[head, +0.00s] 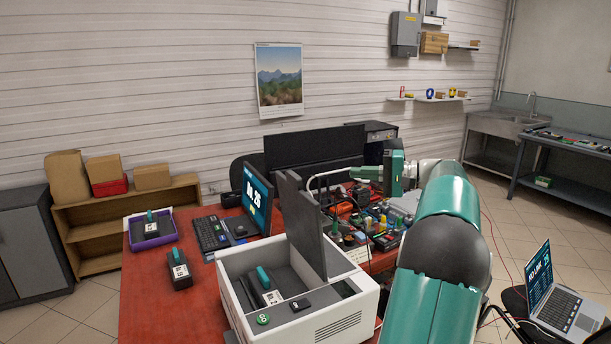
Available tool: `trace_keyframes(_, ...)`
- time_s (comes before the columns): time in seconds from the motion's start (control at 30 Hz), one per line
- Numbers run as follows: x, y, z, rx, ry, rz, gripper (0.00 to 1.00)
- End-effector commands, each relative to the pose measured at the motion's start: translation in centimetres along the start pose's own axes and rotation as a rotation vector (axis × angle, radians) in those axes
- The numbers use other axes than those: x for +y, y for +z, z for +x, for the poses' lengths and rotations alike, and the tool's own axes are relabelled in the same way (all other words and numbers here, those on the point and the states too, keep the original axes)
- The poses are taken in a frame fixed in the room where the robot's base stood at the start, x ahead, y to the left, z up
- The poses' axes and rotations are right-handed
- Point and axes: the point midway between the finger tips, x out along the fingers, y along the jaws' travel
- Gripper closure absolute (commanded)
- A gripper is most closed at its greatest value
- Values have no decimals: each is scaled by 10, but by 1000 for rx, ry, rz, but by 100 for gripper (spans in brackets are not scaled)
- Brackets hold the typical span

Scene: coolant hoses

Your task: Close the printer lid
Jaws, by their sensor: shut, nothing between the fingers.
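The printer is a white box (334,329) on the red table at the lower middle. Its dark grey lid (304,228) stands up, nearly upright, so the inside shows. A teal-handled item with a white label (268,284) lies inside the printer. My gripper (352,174) is beyond the lid and to its right, higher in the picture, and points left. It looks small and partly blends with the clutter behind; its fingers are shut and empty. It appears apart from the lid.
The red table (165,312) has free room at its front left. A purple tray (152,239), a keyboard (209,233) and a monitor (256,197) stand left of the lid. Cluttered parts and hoses (376,225) lie right of the lid. A laptop (560,296) is at the far right.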

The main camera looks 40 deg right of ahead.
Motion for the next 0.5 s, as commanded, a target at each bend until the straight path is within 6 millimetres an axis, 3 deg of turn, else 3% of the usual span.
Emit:
trace_keyframes(0.23, 0, 1, 18, -4, -1, 0, 100)
trace_keyframes(0.5, 1, 1, 70, -6, -1, 0, 100)
